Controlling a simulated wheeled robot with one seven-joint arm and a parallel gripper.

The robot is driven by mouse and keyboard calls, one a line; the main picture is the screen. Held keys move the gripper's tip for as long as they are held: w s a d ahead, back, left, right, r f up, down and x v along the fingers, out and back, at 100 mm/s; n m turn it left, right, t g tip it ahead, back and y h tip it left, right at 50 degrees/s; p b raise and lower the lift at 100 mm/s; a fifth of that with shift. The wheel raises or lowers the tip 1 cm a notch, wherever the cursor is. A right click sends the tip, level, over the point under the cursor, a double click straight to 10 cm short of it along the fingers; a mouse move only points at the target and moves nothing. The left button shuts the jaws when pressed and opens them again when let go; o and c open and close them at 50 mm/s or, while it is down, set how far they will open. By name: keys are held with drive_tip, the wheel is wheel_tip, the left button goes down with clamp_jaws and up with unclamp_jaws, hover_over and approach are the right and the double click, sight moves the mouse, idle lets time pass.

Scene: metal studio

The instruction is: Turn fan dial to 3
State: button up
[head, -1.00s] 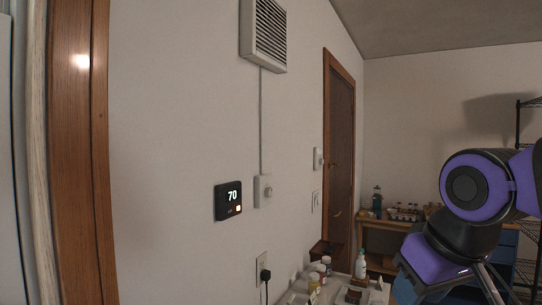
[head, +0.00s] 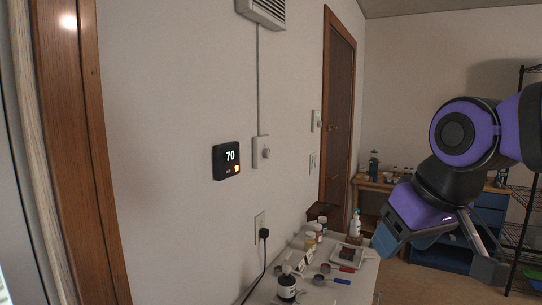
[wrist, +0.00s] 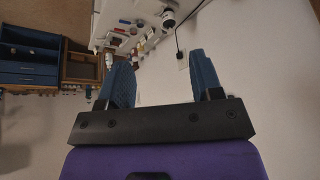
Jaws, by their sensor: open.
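The fan dial (head: 266,153) is a small round knob on a white wall plate (head: 257,160), joined by a cable to the vent fan (head: 264,10) above it. Its setting is too small to read. My gripper (head: 430,243) is open and empty, well to the right of the dial and apart from the wall. In the wrist view my gripper's two blue fingers (wrist: 163,80) stand apart with nothing between them. The dial cannot be made out in the wrist view.
A black thermostat (head: 227,160) reading 70 hangs left of the dial plate. Below, a white table (head: 335,290) carries bottles and small tools. A plug sits in a wall outlet (head: 260,226). A wooden door (head: 338,105) and shelving (head: 522,215) stand further back.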

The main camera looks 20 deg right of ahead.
drive_tip(key=w+a+r+n+g+y, duration=0.1)
drive_tip(key=w+a+n+y, duration=0.15)
drive_tip(key=w, duration=0.55)
drive_tip(key=w+a+r+n+y, duration=0.1)
drive_tip(key=w+a+r+y, duration=0.15)
drive_tip(key=w, duration=0.45)
drive_tip(key=n+t+y, duration=0.3)
drive_tip(key=t+y, duration=0.5)
approach(269, 155)
drive_tip(key=x, duration=0.9)
drive_tip(key=shift+w+d, duration=0.15)
drive_tip(key=c, duration=0.9)
